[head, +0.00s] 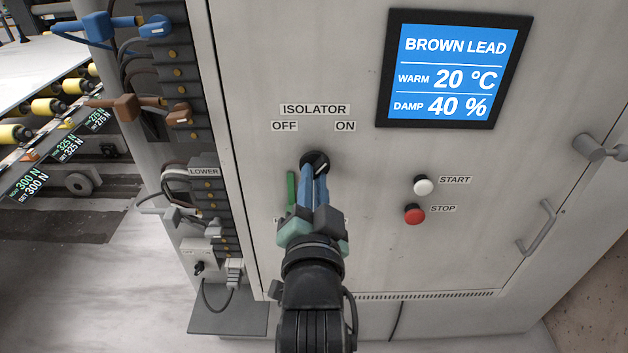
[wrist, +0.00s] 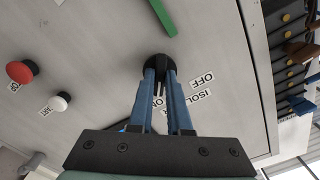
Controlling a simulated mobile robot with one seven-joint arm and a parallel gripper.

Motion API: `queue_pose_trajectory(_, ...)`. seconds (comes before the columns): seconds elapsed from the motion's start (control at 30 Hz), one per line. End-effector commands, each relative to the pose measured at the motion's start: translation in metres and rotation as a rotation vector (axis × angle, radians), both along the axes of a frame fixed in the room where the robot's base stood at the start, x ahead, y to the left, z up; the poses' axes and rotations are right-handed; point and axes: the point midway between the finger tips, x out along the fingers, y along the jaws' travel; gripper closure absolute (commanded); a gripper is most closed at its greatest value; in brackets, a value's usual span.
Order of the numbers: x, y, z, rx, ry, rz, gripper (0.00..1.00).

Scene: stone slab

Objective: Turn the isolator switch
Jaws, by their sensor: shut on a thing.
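The isolator switch is a round black knob (head: 315,160) on the grey cabinet door, below the ISOLATOR label (head: 315,109) with OFF at left and ON at right. My gripper (head: 314,178) reaches up to it from below, its two blue fingers shut on the knob's grip. In the wrist view the black knob (wrist: 158,66) sits at the fingertips of my gripper (wrist: 160,76), one finger on each side. A small pale mark shows on the knob in the head view; its exact pointing is too small to tell. The fingers cover part of the knob.
A green bar (head: 292,188) is on the door just left of my fingers. A white START button (head: 424,185) and red STOP button (head: 414,214) are to the right, below a blue display (head: 454,64). Sockets with cables (head: 178,90) line the cabinet's left side.

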Motion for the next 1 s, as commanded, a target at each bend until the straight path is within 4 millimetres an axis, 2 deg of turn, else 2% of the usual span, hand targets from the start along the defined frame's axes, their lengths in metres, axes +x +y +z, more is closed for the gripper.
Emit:
queue_pose_trajectory(0.67,0.0,0.0,-0.0005,0.06,0.001,0.0,1.0)
queue_pose_trajectory(0.7,0.0,0.0,-0.0005,0.06,0.001,0.0,0.77)
queue_pose_trajectory(0.83,0.0,0.0,-0.0004,0.059,0.001,0.0,0.54)
queue_pose_trajectory(1.0,0.0,0.0,-0.0002,0.058,0.001,0.0,0.54)
